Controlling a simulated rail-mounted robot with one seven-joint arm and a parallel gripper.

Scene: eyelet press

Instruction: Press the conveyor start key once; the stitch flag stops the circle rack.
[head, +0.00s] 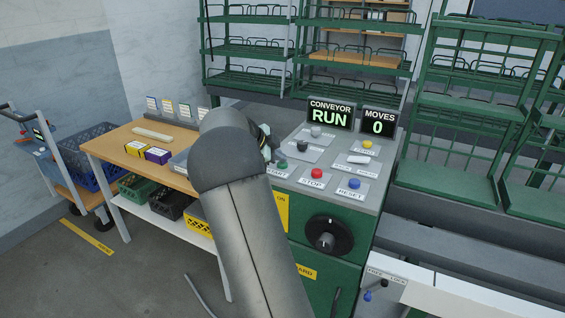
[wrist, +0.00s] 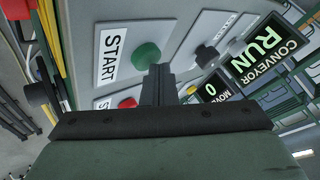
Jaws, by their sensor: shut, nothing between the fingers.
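The conveyor start key is a green round button (wrist: 146,54) beside a START label in the wrist view. In the head view the start key (head: 282,164) is at the left of the console's front row. My gripper (wrist: 158,70) is shut and empty, its fingertips overlapping the button's lower right edge. I cannot tell whether they touch it. In the head view my arm hides most of the gripper. The console display (head: 330,114) reads CONVEYOR RUN, and the moves display (head: 378,122) reads 0. I cannot single out the stitch flag or the circle rack.
A red STOP button (head: 317,173) and a blue RESET button (head: 354,183) sit right of the start key. A black knob (head: 329,235) is on the console front. Green racks (head: 480,110) stand right and behind. A wooden bench (head: 130,148) is left.

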